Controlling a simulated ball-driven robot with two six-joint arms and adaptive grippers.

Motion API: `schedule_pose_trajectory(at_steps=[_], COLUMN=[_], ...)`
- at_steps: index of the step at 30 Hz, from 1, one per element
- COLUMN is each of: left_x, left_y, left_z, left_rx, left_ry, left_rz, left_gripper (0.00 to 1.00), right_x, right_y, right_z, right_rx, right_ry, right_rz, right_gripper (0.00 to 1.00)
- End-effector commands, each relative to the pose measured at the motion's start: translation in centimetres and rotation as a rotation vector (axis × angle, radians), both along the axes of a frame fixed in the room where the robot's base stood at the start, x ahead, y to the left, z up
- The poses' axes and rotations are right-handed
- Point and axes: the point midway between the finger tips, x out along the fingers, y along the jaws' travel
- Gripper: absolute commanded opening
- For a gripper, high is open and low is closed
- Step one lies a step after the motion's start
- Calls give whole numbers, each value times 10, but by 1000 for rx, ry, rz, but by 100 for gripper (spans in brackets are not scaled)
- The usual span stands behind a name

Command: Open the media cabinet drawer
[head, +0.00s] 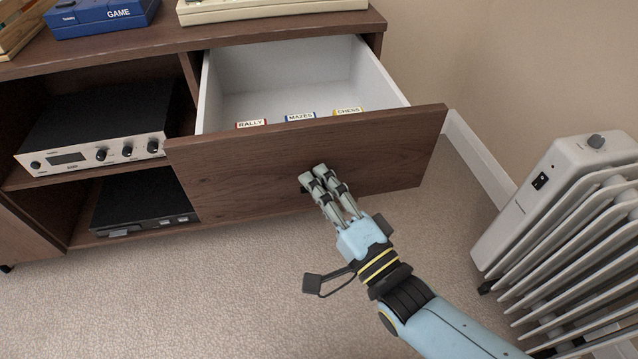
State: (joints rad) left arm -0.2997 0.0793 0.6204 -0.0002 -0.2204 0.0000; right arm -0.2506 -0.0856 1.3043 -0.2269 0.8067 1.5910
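The media cabinet (150,52) is dark brown wood. Its drawer (235,180) is pulled well out, and its white inside shows. Several labelled items stand inside behind the drawer front, among them RALLY (251,125), MAZES (300,117) and CHESS (348,111). My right gripper (315,178) is at the middle of the drawer front, with its fingertips close together against it. The fingers hide the place where a handle could be, so I cannot tell whether they hold one. My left gripper is not in view.
A white oil radiator (560,200) stands on the right, near my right arm. A silver receiver (95,130) and a black player (145,200) sit on the left shelves. A blue GAME box (100,18) lies on top. Carpet (200,290) in front is clear.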

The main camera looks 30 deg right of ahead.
Motion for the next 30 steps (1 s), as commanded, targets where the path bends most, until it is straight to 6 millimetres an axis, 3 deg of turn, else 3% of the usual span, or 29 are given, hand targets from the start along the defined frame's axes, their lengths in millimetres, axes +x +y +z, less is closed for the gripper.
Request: schedule_pose_trajectory(at_steps=[7, 21, 30], left_x=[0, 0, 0], left_y=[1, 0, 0], left_z=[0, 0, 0], left_rx=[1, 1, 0], left_ry=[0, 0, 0], left_rz=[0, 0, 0], left_gripper=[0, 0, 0], right_x=[-9, -100, -117], right_y=[-1, -12, -14], right_z=[-1, -21, -24], right_rx=[1, 0, 0], right_ry=[-1, 1, -1], right_rz=[0, 1, 0], right_gripper=[21, 21, 21])
